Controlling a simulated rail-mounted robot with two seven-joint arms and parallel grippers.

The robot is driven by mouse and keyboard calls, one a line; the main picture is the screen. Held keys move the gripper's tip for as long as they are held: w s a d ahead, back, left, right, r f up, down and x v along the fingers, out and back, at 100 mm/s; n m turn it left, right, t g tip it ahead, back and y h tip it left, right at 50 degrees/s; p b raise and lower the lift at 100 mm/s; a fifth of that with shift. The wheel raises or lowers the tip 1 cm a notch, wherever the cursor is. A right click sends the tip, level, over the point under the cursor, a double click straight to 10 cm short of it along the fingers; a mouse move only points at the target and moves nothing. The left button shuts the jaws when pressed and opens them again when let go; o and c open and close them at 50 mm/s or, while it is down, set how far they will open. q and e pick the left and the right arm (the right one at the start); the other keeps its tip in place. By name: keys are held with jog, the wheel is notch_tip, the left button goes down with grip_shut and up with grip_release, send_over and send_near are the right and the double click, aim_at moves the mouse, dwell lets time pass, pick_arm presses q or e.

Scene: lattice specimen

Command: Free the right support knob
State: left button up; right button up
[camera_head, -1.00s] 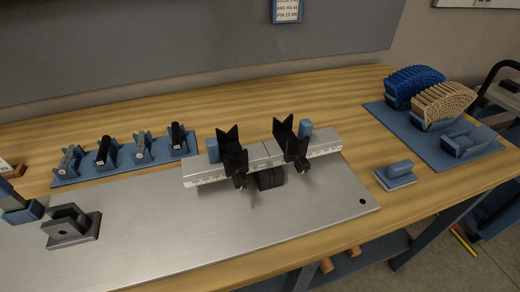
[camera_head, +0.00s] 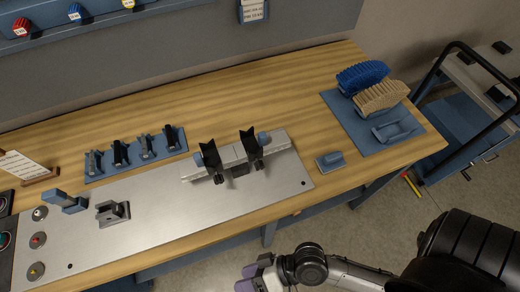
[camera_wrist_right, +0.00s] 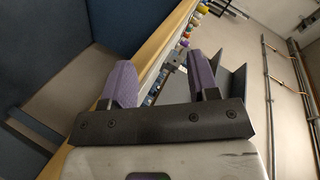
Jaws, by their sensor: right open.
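The right support (camera_head: 249,144) is a black V-shaped holder standing on the silver ruled rail (camera_head: 275,144). A small dark knob (camera_head: 258,164) appears at its front foot, too small to show its setting. The left support (camera_head: 210,156) is a matching black V on the same rail. Both V notches look empty. My right gripper (camera_head: 254,273) is low in the head view, in front of the bench edge and well apart from the supports. In the right wrist view its purple fingers (camera_wrist_right: 162,76) are spread with nothing between them. My left gripper is not in view.
The metal plate (camera_head: 175,225) carries a grey clevis block (camera_head: 112,213). A blue rack (camera_head: 136,152) with several small holders stands behind. Blue and tan lattice arches (camera_head: 381,96) stand on a blue mat, with a cart (camera_head: 455,125) beyond.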

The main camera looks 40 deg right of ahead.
notch_tip(320, 180, up, 6)
jog(key=w+m+t+y, duration=0.1)
jog(key=w+m+t, duration=0.2)
jog(key=m+t, duration=0.3)
jog(key=m+t+h+p, duration=0.1)
jog(key=m+t+h, duration=0.3)
jog(key=m+h, duration=2.1)
send_near(261, 169)
jog(key=w+d+r+m+y, duration=0.1)
jog(key=w+m, duration=0.1)
jog(key=w+d+m+y+p, duration=0.1)
jog(key=w+d+m+y, duration=0.1)
jog(key=w+d+r+m+y, duration=0.1)
jog(key=w+d+m+y, duration=0.1)
jog(key=shift+w+d+r, duration=0.1)
jog(key=shift+w+r, duration=0.25)
jog(key=shift+w+d, duration=0.2)
jog(key=shift+w, duration=0.3)
jog(key=shift+w+d, duration=0.15)
jog(key=shift+w, duration=0.1)
